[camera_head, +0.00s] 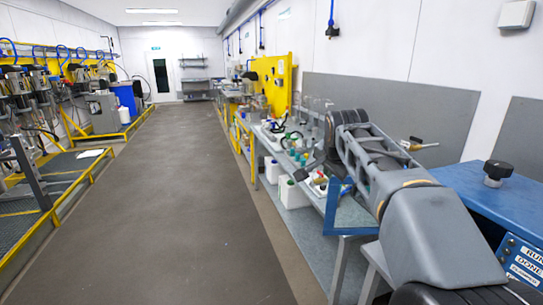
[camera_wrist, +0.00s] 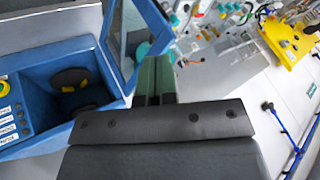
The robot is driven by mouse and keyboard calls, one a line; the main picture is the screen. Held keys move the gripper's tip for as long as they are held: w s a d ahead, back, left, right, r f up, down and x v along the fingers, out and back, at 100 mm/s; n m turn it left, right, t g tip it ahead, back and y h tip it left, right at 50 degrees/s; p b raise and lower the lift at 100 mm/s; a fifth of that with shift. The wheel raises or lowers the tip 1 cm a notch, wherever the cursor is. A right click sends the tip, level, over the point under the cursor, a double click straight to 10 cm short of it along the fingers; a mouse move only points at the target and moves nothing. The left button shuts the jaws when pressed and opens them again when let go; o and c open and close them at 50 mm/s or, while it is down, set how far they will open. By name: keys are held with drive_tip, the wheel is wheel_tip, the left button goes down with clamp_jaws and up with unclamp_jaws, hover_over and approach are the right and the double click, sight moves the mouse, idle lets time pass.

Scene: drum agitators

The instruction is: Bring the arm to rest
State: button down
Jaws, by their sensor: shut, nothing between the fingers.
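My arm stretches in the camera_head view from the lower right corner up to the workbench at the right wall. My gripper (camera_wrist: 154,62) shows in the wrist view as two dark green fingers side by side, shut with nothing between them. In the camera_head view I cannot make out the fingers. In the wrist view the fingers lie to the right of an open blue box (camera_wrist: 25,92), with a blue-framed lid (camera_wrist: 152,18) just left of the fingertips. Whether the fingers touch anything cannot be told.
A blue cabinet (camera_head: 520,215) with a black knob (camera_head: 497,170) stands close on the right. The workbench (camera_head: 258,135) behind my arm holds bottles and tools. Yellow-framed machines (camera_head: 75,180) line the left. The grey floor (camera_head: 160,210) between is clear.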

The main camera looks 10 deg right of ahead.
drive_tip(key=s+a+f+n+g, duration=0.1)
drive_tip(key=s+a+f+n, duration=0.1)
drive_tip(key=s+f+n, duration=0.2)
drive_tip(key=s+a+f+n+g+y, duration=0.1)
drive_tip(key=s+a+f+n, duration=0.1)
drive_tip(key=s+f, duration=0.7)
drive_tip(key=s+a+f+n+g+y, duration=0.1)
drive_tip(key=s+a+f+n, duration=0.2)
drive_tip(key=s+f+n, duration=0.2)
drive_tip(key=s+f, duration=0.2)
drive_tip(key=s, duration=0.1)
drive_tip(key=shift+s+n, duration=0.25)
drive_tip(key=shift+n, duration=0.05)
